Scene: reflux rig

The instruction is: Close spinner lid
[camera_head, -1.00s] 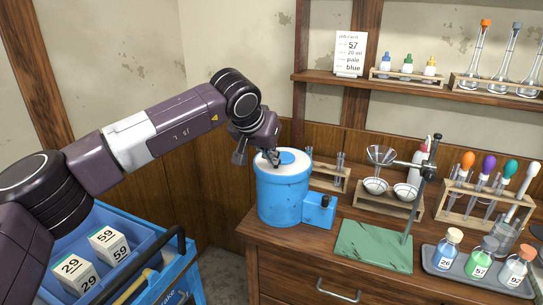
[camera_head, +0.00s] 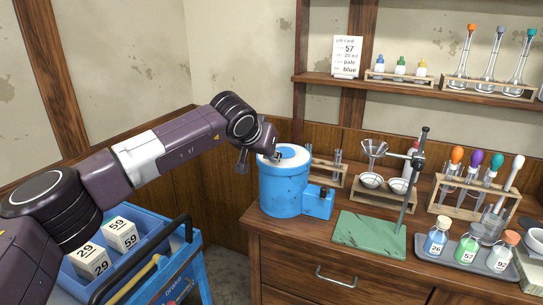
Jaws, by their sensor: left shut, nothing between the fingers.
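The spinner (camera_head: 285,192) is a blue drum with a blue box on its right side, standing at the left end of the wooden bench. Its pale lid (camera_head: 291,153) with a blue centre lies flat on top of the drum. My left gripper (camera_head: 276,158) is shut and empty, with its fingertips at the left part of the lid. I cannot tell whether they touch it. The gripper hides part of the lid's left edge. My right gripper is not in view.
A green mat with a metal stand (camera_head: 402,210) is right of the spinner. A grey tray (camera_head: 431,249) with stoppered bottles lies farther right. Racks stand behind. A blue cart (camera_head: 196,262) with white numbered boxes is at lower left, under my left arm.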

